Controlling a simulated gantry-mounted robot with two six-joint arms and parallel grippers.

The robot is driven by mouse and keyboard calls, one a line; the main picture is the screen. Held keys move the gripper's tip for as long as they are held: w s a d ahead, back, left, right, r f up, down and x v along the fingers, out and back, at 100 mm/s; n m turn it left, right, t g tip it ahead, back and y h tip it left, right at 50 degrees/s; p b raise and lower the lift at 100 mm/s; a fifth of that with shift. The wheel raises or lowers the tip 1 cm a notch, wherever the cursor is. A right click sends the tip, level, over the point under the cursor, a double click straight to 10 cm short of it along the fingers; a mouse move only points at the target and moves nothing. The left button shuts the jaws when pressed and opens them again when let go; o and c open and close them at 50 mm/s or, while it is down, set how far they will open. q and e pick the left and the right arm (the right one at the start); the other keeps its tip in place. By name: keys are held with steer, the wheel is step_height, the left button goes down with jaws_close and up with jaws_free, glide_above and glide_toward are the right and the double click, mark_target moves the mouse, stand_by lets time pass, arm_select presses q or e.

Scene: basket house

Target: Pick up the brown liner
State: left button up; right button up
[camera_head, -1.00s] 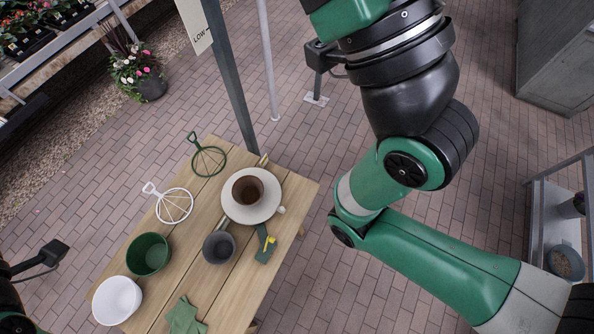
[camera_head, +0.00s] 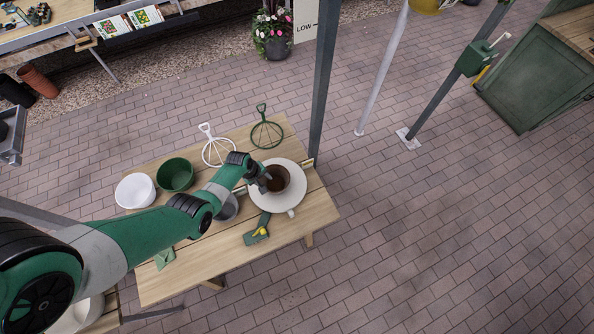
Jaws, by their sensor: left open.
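The brown liner (camera_head: 280,176) is a round, dark-centred pot shape sitting in a wide white dish (camera_head: 295,198) on the wooden table. My left gripper (camera_head: 266,182) reaches in from the left over the dish, at the left edge of the liner. It is open. The fingers are small and dark here, so I cannot tell whether they touch the liner or straddle its rim. My right gripper is out of view.
A grey pot (camera_head: 228,209) stands partly hidden under my left arm. A green bowl (camera_head: 175,175), white bowl (camera_head: 135,191) and two wire hangers, white (camera_head: 217,152) and green (camera_head: 266,134), stand around. Green gloves (camera_head: 165,257) and a green tool (camera_head: 257,230) lie in front.

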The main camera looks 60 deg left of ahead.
mark_target(275, 182)
arm_select(q)
steer(key=shift+n, duration=0.4)
steer(key=f+b, duration=0.2)
steer(key=a+f+b, duration=0.1)
steer(key=f+b, duration=0.1)
steer(key=b, duration=0.1)
steer(key=a+f+b, duration=0.1)
steer(key=f+b, duration=0.1)
steer(key=shift+s+f, duration=0.35)
steer(key=shift+r, duration=0.1)
steer(key=b+x, duration=0.1)
steer(key=b, duration=0.1)
steer(key=b+x, duration=0.1)
steer(key=x, duration=0.1)
steer(key=b+x, duration=0.2)
steer(key=shift+s+d+f+b, duration=0.1)
steer(key=shift+s+f+b, duration=0.25)
steer(key=shift+r, duration=0.2)
jaws_close()
